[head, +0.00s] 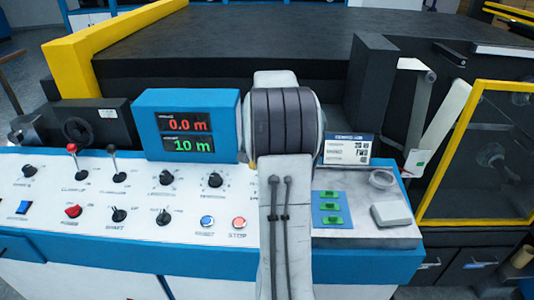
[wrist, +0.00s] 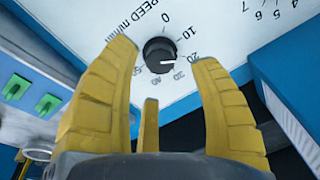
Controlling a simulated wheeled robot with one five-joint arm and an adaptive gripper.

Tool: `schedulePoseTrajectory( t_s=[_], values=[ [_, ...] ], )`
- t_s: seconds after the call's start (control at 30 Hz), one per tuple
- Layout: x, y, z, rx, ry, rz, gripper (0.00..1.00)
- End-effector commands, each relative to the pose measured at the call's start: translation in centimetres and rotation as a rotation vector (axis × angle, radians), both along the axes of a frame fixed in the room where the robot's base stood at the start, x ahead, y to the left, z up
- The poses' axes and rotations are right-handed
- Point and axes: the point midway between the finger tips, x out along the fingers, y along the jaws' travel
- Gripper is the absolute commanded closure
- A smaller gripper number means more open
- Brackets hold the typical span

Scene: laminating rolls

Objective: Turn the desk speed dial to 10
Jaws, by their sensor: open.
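The speed dial (wrist: 160,55) is a black round knob on the white panel, under the printed words SPEED m/min, in the wrist view. Its white pointer mark appears to point to about 20; the 10 mark lies above that. My gripper (wrist: 165,50) is open, with its yellow fingers on either side of the dial in the picture. It holds nothing, and I cannot tell whether a finger touches the knob. In the head view my arm crosses the desk, and I cannot make out the speed dial or the gripper there.
A blue display (head: 186,125) reads 0.0 m in red and 10 m in green. Other knobs, switches and a red STOP button (head: 239,223) sit left of my arm. Green switches (head: 330,207), a tape-like ring (head: 382,179) and a pale block (head: 391,214) lie to its right.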

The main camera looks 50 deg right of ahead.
Motion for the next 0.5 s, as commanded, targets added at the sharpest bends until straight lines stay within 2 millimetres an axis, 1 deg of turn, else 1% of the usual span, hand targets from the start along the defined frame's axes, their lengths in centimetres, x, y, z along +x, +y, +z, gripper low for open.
schedulePoseTrajectory(
  t_s=[0.03, 0.2, 0.3, 0.5],
  values=[
    [-0.1, 0.1, 1.0, -0.003, -0.003, 0.000, 0.43],
    [-0.4, 0.4, 3.8, -0.003, -0.002, 0.000, 0.43],
    [-0.6, 0.6, 5.2, -0.003, -0.002, 0.000, 0.43],
    [-0.8, 0.8, 7.1, -0.001, 0.000, 0.000, 0.43]
  ],
)
